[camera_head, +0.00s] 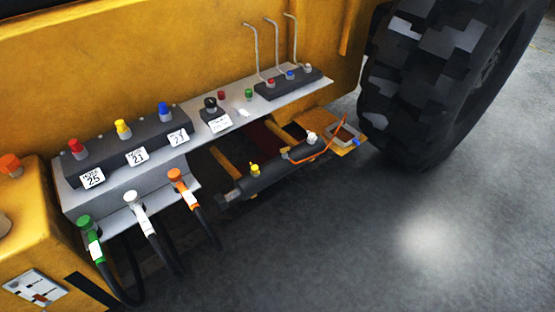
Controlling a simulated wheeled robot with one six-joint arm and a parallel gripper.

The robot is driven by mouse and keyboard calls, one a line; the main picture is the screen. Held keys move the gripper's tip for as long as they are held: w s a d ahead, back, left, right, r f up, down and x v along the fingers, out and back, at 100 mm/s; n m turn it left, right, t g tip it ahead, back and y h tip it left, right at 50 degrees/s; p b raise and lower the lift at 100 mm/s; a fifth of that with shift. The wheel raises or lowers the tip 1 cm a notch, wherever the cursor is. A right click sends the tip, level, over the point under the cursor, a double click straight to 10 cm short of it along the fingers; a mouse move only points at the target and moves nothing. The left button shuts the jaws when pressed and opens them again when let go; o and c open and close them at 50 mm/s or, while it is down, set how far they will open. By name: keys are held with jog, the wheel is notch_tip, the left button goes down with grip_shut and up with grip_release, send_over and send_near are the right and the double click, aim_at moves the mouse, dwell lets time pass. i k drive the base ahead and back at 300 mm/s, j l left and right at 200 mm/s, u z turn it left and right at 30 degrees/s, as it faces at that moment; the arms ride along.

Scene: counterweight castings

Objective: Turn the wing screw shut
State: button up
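I cannot pick out the wing screw for certain at this size. A dark cylinder (278,174) lies below the grey shelf and carries two small fittings. One is a yellow fitting (254,170) near its left end. The other is a white fitting (311,138) near its right end, beside an orange strap (333,133). A black knob (210,103) stands on the shelf behind a white label. Whether any of these is the wing screw, or how far it is turned, does not show. My gripper is not in view.
The grey shelf (127,175) on the yellow machine (200,50) holds several coloured caps. Hoses with green (86,225), white (133,203) and orange (177,180) ends hang at its front. A large tyre (425,85) stands right. The floor (400,220) in front is clear.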

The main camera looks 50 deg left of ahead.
aim_at(283, 150)
jog(key=i+j+u, duration=0.25)
jog(key=j, duration=0.45)
jog(key=i+j+u, duration=0.25)
jog(key=i+j, duration=0.25)
jog(key=j, duration=0.15)
jog(key=i+j+u, duration=0.25)
jog(key=i+j, duration=0.2)
jog(key=j, duration=0.15)
